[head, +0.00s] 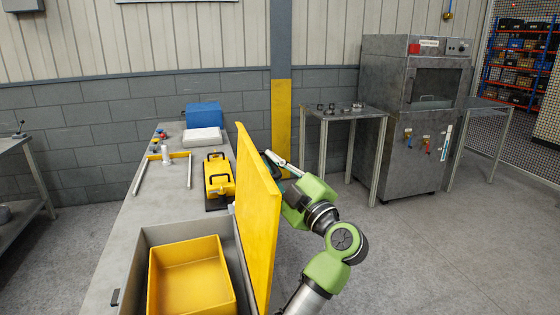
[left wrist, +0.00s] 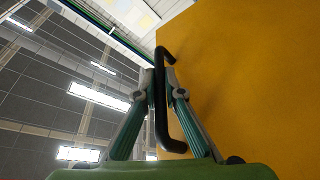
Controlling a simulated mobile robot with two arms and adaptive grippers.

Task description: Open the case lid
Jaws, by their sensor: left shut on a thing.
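The case (head: 155,238) is a grey open box at the front of the long bench, with a yellow bin (head: 190,280) inside. Its yellow lid (head: 257,215) stands roughly upright along the case's right side, leaving the inside exposed. My left gripper (head: 273,160) is on the lid's outer side, partly hidden behind its edge in the head view. In the left wrist view, the left gripper (left wrist: 168,85) is shut on a black bar handle (left wrist: 160,100) that stands out from the lid's outer face (left wrist: 240,80). My right gripper is not in view.
A small table (head: 345,113) and a grey oven-like machine (head: 415,120) stand right. The floor between is clear.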

